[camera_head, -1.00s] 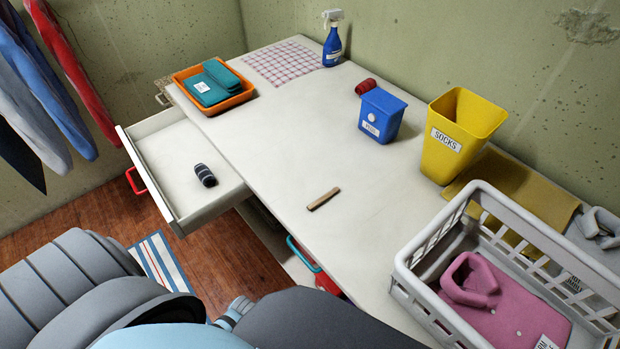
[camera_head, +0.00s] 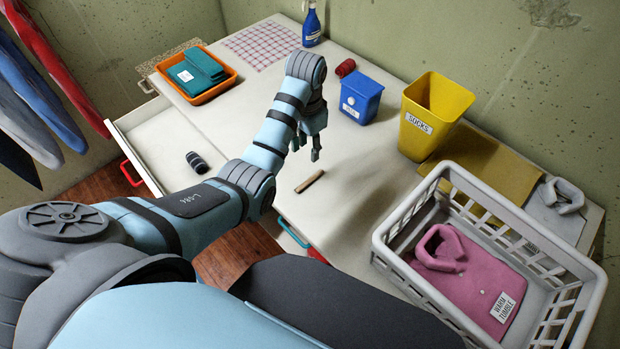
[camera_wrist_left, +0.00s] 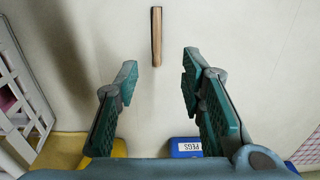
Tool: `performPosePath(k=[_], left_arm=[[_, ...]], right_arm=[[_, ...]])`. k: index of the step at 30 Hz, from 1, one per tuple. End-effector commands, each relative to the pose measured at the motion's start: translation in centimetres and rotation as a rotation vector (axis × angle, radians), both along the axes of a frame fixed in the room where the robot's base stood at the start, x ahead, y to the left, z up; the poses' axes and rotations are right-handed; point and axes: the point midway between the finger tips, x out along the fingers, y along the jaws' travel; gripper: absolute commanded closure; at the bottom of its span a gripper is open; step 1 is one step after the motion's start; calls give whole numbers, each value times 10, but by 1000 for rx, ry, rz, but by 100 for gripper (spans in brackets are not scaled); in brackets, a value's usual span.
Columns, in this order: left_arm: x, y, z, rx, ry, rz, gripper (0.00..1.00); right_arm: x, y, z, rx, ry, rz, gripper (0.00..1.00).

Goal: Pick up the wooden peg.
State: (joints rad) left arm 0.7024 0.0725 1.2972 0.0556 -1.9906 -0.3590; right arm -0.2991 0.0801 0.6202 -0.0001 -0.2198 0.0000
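The wooden peg (camera_head: 309,181) is a small light-brown stick lying on the white tabletop (camera_head: 345,220), near its front edge. It also shows in the left wrist view (camera_wrist_left: 156,36), at the top middle. My left gripper (camera_head: 306,152) is above the table, behind the peg in the head view. In the left wrist view the left gripper (camera_wrist_left: 158,72) is open and empty, its two teal-padded fingers spread apart. The peg lies ahead of the gap between the fingertips, not between them. My right gripper is not in view.
A blue bin (camera_head: 360,98) labelled for pegs, a yellow socks bin (camera_head: 433,114) and a dark red roll (camera_head: 345,68) stand behind. A white basket (camera_head: 380,245) with a pink shirt (camera_head: 466,265) is at right. An orange tray (camera_head: 228,86) and an open drawer (camera_head: 160,140) are at left.

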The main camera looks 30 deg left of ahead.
Motion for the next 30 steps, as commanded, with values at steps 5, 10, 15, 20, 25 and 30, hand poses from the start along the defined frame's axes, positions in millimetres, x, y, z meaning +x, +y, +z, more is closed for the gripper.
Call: performPosePath(k=[5, 10, 15, 20, 25, 30], left_arm=[[5, -1, -18, -6, 17, -14, 64], [5, -2, -63, -5, 15, -13, 64], [5, -2, -86, -5, 12, -13, 64], [1, -5, -118, -6, 13, -13, 64], [1, -4, -134, -5, 10, -13, 64], [1, -4, -133, -5, 9, -12, 67]], right_arm=[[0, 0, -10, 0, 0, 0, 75], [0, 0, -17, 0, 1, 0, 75], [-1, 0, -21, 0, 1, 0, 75], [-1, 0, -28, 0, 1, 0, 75], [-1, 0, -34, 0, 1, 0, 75], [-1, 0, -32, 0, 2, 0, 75]])
